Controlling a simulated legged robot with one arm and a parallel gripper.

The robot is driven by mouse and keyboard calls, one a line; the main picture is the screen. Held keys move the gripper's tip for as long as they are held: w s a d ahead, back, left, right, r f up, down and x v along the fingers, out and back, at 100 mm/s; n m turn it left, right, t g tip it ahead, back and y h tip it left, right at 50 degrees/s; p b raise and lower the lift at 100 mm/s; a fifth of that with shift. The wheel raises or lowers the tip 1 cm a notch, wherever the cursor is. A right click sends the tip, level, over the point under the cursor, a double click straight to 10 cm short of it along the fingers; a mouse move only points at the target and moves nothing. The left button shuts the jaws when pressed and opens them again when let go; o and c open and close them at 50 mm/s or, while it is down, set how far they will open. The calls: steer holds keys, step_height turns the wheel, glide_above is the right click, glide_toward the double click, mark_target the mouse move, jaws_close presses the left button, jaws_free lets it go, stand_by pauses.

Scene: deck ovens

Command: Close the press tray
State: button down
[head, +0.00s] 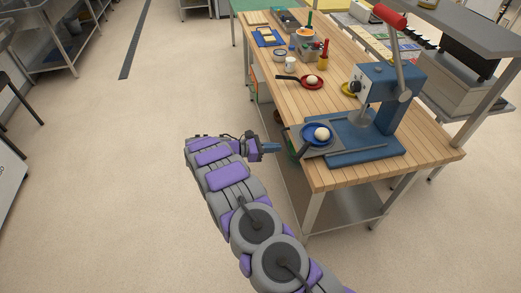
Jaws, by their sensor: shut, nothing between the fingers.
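The blue press (385,85) stands on the near right end of the wooden table, with a red-handled lever (391,18) raised above it. Its press tray (311,151) is at the front left of the press base (365,148), sticking out toward the table's left edge. A blue dish (308,139) with a pale dough ball (321,134) sits on the tray. My gripper (276,147) is shut and empty, just left of the tray at the table's left edge. Whether it touches the tray cannot be told.
A red pan (313,87) with a pale ball lies farther back on the table (345,179). A white mug (290,64), a bowl and utensils stand behind it. The floor (120,170) to the left is open.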

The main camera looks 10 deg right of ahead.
mark_target(302, 143)
steer(key=shift+x, duration=1)
steer(key=shift+d+r, duration=0.1)
steer(key=p+x, duration=0.1)
steer(key=x, duration=0.2)
steer(key=r+p+x, duration=0.1)
steer(key=p+x, duration=0.2)
steer(key=x, duration=0.2)
steer(key=shift+d+r, duration=0.3)
steer(key=shift+d, duration=0.2)
steer(key=shift+a, duration=0.15)
